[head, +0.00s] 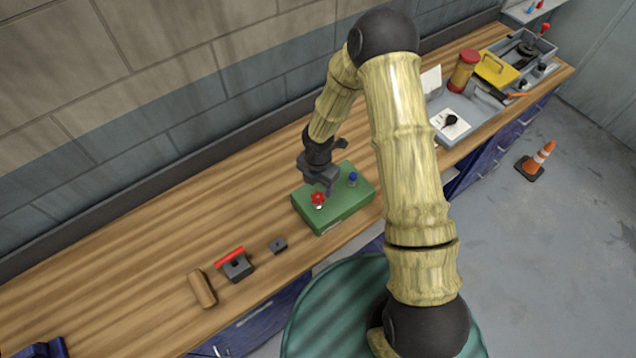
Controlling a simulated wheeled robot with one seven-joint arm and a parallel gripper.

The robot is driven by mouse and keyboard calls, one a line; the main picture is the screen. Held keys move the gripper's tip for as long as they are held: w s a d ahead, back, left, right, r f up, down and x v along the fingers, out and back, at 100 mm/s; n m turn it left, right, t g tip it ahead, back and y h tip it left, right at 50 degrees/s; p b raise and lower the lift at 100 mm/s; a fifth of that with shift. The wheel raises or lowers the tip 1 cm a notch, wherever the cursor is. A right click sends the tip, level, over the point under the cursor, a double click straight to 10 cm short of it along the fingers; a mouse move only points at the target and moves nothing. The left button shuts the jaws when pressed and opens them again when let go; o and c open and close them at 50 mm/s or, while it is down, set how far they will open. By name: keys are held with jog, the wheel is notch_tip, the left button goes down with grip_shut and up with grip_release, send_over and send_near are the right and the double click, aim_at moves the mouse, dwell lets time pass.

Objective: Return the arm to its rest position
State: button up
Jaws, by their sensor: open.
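My gripper (322,184) hangs at the end of my bamboo-patterned arm, pointing down over a green box (328,222) on the wooden bench. The box has a red star-shaped knob (317,199) and a blue knob (353,178) on its top. My gripper is open, with its fingers just above and behind the red knob. I cannot tell whether the fingers touch the box or knob. Nothing shows between the fingers.
The wooden bench (160,250) runs along a block wall. A wooden block (201,289), a dark block with a red bar (237,266) and a small dark block (278,245) lie left. A grey tray (480,109) and red canister (464,71) stand right. An orange cone (538,161) is on the floor.

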dwell(0.4)
jog(key=shift+d+m+b, duration=0.2)
jog(key=shift+m+b, duration=0.1)
jog(key=s+d+r+m+t+b, duration=0.1)
jog(key=s+d+m+b, duration=0.3)
jog(key=m, duration=0.5)
jog(key=s+d+r+m+b, duration=0.4)
jog(key=m+b, duration=0.3)
jog(key=m, duration=0.2)
jog(key=s+d+r+m+t+b, duration=0.1)
jog(key=s+d+m+b, duration=0.3)
jog(key=m, duration=0.6)
jog(key=shift+s+d+r+t+b, duration=0.25)
jog(key=shift+d+r+b, duration=0.3)
jog(key=shift+r+b, duration=0.35)
jog(key=shift+d, duration=0.1)
